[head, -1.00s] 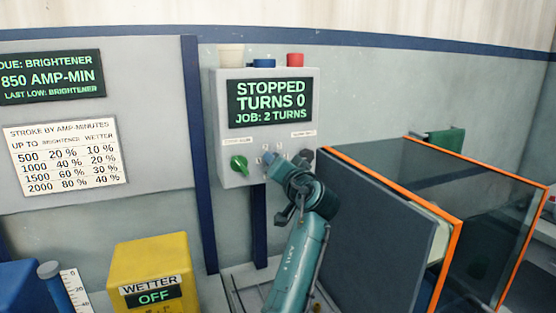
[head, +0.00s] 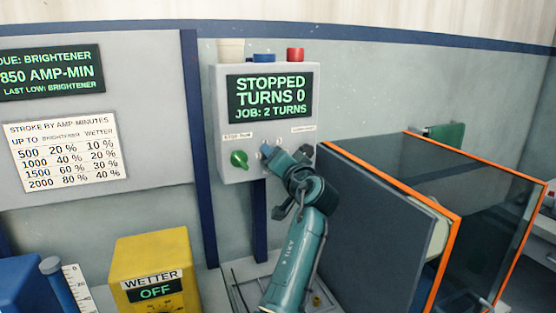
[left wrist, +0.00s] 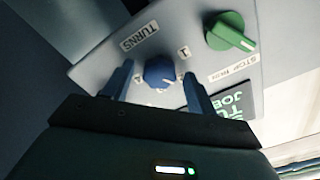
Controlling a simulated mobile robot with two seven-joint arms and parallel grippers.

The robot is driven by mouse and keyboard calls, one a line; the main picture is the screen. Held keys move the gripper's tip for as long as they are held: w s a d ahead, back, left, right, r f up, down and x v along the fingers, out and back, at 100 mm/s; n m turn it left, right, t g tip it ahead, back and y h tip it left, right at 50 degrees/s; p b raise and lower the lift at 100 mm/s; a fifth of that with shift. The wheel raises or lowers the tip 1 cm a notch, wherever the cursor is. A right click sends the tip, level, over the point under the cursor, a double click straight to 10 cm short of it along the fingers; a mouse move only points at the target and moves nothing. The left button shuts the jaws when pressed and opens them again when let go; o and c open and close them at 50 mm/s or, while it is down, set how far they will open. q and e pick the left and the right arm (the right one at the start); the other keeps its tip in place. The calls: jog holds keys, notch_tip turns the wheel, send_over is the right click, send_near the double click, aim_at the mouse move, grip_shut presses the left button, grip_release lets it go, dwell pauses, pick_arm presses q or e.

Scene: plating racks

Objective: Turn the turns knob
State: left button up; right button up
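In the head view my left gripper (head: 287,154) is at the box's lower right and largely covers the knob. The box display (head: 270,97) reads STOPPED, TURNS 0, JOB: 2 TURNS. My right gripper is not in view.
A green stop/run knob (head: 239,160) is left of the gripper on the same box; it also shows in the left wrist view (left wrist: 230,32). An orange-edged tank (head: 385,200) stands close to the right. A yellow wetter box (head: 152,256) is lower left.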

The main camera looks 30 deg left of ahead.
pick_arm(q)
jog(key=shift+f, duration=0.1)
jog(key=b+v, duration=0.4)
jog(key=v, duration=0.9)
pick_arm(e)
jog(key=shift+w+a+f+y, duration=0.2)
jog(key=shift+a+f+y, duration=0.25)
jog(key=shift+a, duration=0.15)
